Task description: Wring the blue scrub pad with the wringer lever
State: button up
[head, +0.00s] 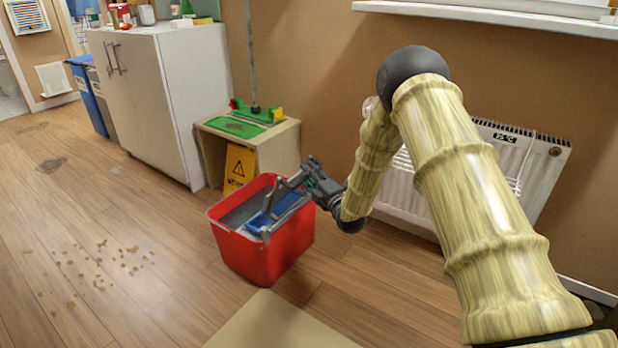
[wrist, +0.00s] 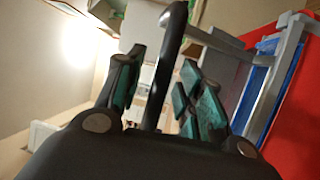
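The red bucket (head: 262,252) stands on the floor, with a grey wringer (head: 285,216) at its top. The blue scrub pad (head: 262,219) sits in the wringer, partly hidden by its bars; it also shows at the right of the wrist view (wrist: 285,82). My gripper (head: 314,176) is at the bucket's right rim. In the wrist view, my gripper's two teal-padded fingers (wrist: 160,85) stand apart. The dark grip of the wringer lever (wrist: 168,62) runs between them, with visible gaps, so I see no clear clamp on it.
A low wooden stand (head: 283,144) with a green tray is behind the bucket, and a yellow caution sign (head: 239,166) leans there. A white radiator (head: 400,190) is along the wall. A white cabinet (head: 150,100) stands left. Brown spots (head: 100,268) mark the open floor.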

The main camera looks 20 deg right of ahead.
jog(key=shift+w, duration=0.2)
grip_shut()
jog(key=shift+r, duration=0.15)
